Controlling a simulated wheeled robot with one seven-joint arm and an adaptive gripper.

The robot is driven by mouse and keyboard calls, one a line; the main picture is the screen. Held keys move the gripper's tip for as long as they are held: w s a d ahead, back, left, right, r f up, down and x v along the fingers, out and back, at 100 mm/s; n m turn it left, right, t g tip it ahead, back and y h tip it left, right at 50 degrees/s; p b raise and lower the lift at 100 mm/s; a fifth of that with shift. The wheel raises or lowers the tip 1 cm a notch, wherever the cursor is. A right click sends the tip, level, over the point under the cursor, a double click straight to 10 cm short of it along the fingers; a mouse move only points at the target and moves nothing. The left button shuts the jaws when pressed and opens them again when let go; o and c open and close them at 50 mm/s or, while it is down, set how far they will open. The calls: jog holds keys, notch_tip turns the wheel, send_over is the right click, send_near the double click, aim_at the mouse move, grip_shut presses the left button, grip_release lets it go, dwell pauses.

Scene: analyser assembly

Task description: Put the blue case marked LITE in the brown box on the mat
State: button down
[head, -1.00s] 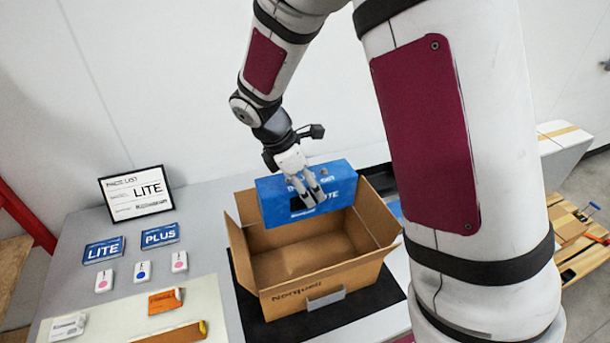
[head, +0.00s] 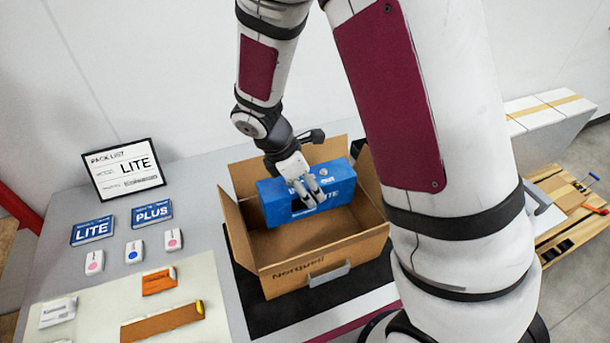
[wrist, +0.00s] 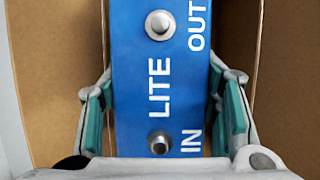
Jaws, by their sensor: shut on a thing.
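The blue case marked LITE (head: 282,209) is upright between the walls of the open brown box (head: 290,255), toward its back. My gripper (head: 309,192) is shut on the case, one finger pad on each side. In the wrist view the case (wrist: 158,100) shows its top with LITE, IN, OUT and two metal fittings, between the green pads of my gripper (wrist: 162,110). Brown cardboard lies on both sides of it. Whether the case touches the box floor I cannot tell. The box stands on the dark mat (head: 262,314) with its flaps open.
A pack list sign reading LITE (head: 123,169) stands at the left. Blue LITE (head: 92,230) and PLUS (head: 152,213) cards and several small white pieces lie before it. An orange packet (head: 158,281) and a brown strip (head: 163,322) lie on a pale sheet.

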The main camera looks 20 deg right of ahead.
jog(key=shift+f+b, duration=3.25)
jog(key=shift+f, duration=3.55)
jog(key=shift+c, duration=2.4)
grip_release()
jog(key=shift+s+r+p, duration=0.1)
jog(key=shift+r+p, duration=2)
jog(key=shift+r, duration=0.9)
jog(key=shift+r+p, duration=1.5)
jog(key=shift+r, duration=1.5)
